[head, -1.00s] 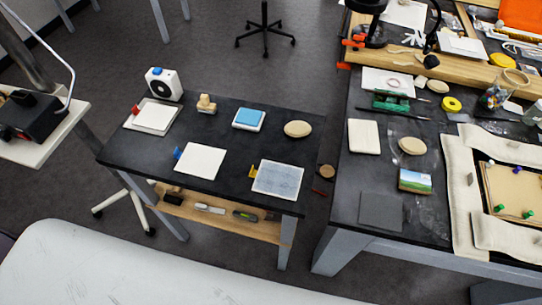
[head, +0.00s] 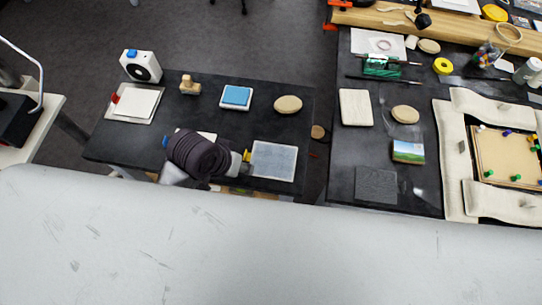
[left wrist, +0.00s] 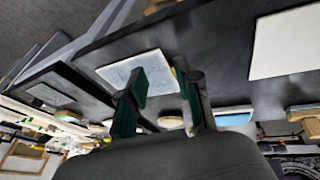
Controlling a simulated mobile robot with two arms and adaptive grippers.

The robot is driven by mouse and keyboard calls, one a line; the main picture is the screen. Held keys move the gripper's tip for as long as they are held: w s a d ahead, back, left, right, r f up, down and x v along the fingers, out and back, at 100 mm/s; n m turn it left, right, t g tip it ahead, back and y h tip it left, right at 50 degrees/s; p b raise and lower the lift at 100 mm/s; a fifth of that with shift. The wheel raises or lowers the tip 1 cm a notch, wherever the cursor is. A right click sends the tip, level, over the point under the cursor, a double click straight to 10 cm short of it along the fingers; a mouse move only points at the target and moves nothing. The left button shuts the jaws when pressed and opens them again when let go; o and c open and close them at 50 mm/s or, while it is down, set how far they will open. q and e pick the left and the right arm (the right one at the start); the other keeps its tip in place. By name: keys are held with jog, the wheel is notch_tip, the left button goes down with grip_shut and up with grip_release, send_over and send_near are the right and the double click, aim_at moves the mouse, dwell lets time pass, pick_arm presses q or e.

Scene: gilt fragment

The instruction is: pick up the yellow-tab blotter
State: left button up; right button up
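The yellow-tab blotter is a blue-grey speckled sheet (head: 274,161) with a pale edge, flat on the dark table's near right part. Its yellow tab (head: 247,156) stands at its left edge. In the left wrist view the blotter (left wrist: 112,72) lies beyond the fingers, partly covered by one. My left gripper (left wrist: 165,95) has its two dark green fingers apart, with nothing seen held between them. In the head view my dark-sleeved left arm reaches over the table, its gripper end (head: 235,166) just left of the yellow tab. Contact cannot be told. My right gripper is not in view.
A white sheet (left wrist: 285,45) lies beside the blotter, mostly hidden by my arm in the head view. A blue pad (head: 236,96), a stamp (head: 189,86), an oval tan object (head: 288,104) and a red-tab sheet (head: 135,103) stand behind. A second, cluttered table (head: 345,150) is right.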

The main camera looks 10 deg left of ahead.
pick_arm(q)
jog(key=w+d+r+g, duration=0.1)
jog(key=w+d+r, duration=0.3)
jog(key=d+r, duration=0.15)
jog(key=w+a+r+n+g+y, duration=0.1)
jog(key=a+r+n+g+y, duration=0.15)
jog(key=a+r, duration=0.25)
jog(key=p, duration=0.1)
send_over(245, 153)
jog(key=shift+m, duration=0.45)
jog(key=f, duration=0.8)
jog(key=shift+s+d, duration=0.15)
jog(key=shift+d, duration=0.05)
jog(key=f+p, duration=0.1)
jog(key=f, duration=0.1)
jog(key=f+p, duration=0.1)
jog(key=f, duration=0.2)
jog(key=shift+w+a+f, duration=0.15)
jog(key=shift+w+f, duration=0.05)
grip_shut()
